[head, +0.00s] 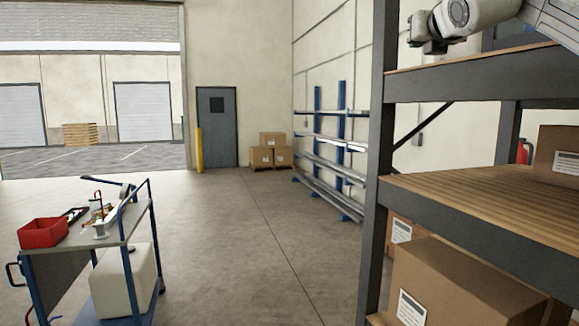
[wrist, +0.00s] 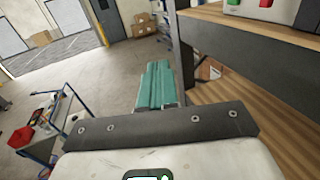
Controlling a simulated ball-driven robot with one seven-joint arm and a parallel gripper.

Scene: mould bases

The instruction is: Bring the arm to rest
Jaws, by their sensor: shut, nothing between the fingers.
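My arm (head: 470,14) shows in the top right corner of the head view, in front of the upper part of the rack and partly cut off by the frame. In the wrist view my gripper (wrist: 158,68) has its teal fingers together, with nothing between them. The fingers point out over the floor, just left of the rack's post. Nothing is seen touching the fingertips.
The rack (head: 470,72) with wooden shelves stands close on the right, with cardboard boxes (head: 455,285) low down. A blue trolley (head: 95,240) with a red bin (head: 43,232) stands at left. Open floor (head: 235,245) lies between them.

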